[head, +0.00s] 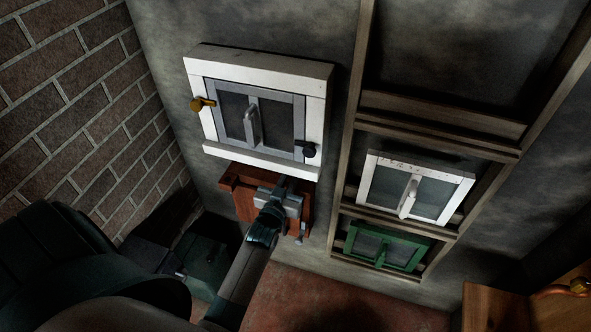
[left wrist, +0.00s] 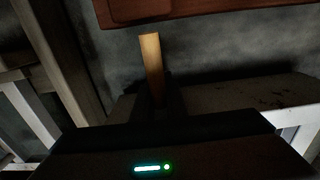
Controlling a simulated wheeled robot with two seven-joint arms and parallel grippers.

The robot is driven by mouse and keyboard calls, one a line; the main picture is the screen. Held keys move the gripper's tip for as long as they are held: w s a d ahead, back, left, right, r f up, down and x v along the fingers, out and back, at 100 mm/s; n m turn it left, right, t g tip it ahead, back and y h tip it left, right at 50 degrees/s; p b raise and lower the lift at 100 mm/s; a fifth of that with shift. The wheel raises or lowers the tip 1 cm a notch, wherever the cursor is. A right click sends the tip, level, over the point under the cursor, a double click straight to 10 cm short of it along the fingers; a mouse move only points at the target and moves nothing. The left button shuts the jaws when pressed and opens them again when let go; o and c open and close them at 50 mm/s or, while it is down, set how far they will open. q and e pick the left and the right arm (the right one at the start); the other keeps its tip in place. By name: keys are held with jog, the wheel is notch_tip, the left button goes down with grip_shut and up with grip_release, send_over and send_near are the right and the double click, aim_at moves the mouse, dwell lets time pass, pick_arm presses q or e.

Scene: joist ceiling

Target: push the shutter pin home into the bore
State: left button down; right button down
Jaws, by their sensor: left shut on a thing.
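A tan, peg-like pin (left wrist: 152,58) stands out from the dark fingers of my left gripper (left wrist: 160,98) in the left wrist view. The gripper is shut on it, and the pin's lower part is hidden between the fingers. In the head view my left gripper (head: 284,188) is in front of a red-brown wooden block (head: 243,199), just under the white-framed shutter window (head: 257,68). The pin cannot be made out there. A brass fitting (head: 203,103) is on the frame's left side and a dark fitting (head: 308,150) at its lower right. I cannot make out the bore.
A wooden rack (head: 352,120) stands to the right, holding a white shuttered window (head: 412,188) and a green one (head: 388,246). A brick wall (head: 75,95) is at the left. A wooden piece (head: 515,306) with a copper-coloured part is at the lower right.

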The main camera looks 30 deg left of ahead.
pick_arm(q)
jog(key=shift+f+b, duration=0.35)
jog(key=shift+f, duration=0.25)
jog(key=shift+f, duration=0.1)
dwell(0.4)
jog(key=shift+f, duration=0.1)
jog(key=shift+f+b, duration=0.35)
jog(key=shift+f+b, duration=0.75)
jog(key=shift+f, duration=0.3)
jog(key=c, duration=1.7)
grip_release()
jog(key=shift+s+r, duration=0.1)
